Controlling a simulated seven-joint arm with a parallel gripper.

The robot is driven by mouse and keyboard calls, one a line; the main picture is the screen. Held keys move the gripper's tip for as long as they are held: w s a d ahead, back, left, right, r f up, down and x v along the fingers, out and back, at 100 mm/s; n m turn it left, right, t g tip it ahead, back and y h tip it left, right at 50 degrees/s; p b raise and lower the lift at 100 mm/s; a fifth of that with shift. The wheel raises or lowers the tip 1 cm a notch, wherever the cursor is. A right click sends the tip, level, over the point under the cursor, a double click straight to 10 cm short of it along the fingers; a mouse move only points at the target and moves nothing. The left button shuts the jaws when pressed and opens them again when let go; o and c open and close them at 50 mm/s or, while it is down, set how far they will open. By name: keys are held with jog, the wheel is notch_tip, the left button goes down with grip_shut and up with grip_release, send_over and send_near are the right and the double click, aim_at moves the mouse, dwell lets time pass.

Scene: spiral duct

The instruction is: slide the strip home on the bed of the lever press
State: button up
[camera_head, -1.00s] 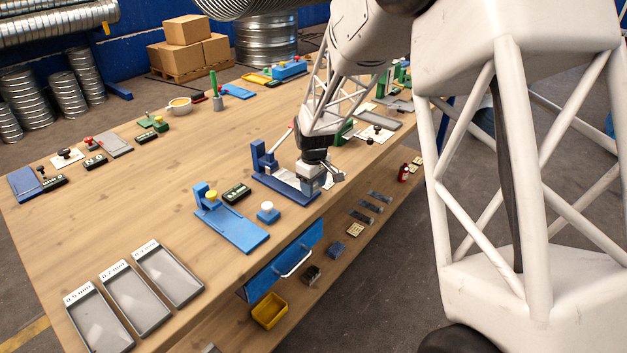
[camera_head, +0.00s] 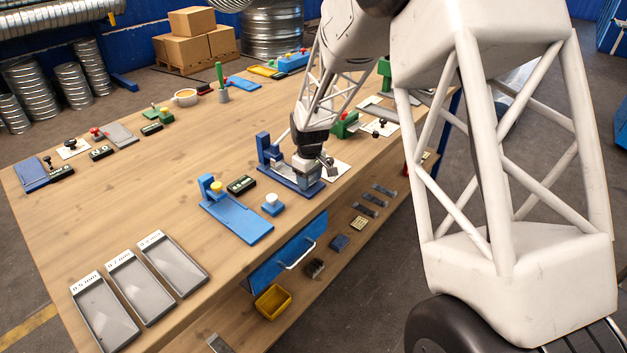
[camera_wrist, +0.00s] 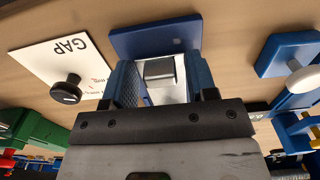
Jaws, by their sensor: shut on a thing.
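The dark blue lever press (camera_head: 265,149) stands near the table's front edge, with its upright at the left end of its bed (camera_head: 283,180). My gripper (camera_head: 307,173) is low over the right part of that bed. In the wrist view my gripper (camera_wrist: 162,82) is shut on a bright metal strip (camera_wrist: 174,90) between its two blue fingers. A dark blue plate of the press (camera_wrist: 155,34) shows just beyond the fingertips. A grey block (camera_wrist: 159,70) shows between the fingers too. The strip's far end and its contact with the bed are hidden.
A white GAP card (camera_wrist: 62,58) with a black knob (camera_wrist: 66,90) lies beside the press. Open table lies behind.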

jog(key=shift+w+a, duration=0.5)
jog(key=shift+w+a+f, duration=0.15)
jog(key=shift+w+a, duration=0.1)
dwell(0.8)
jog(key=o, duration=1)
jog(key=shift+o, duration=0.4)
jog(key=shift+o, duration=1.2)
jog(key=shift+r, duration=3.45)
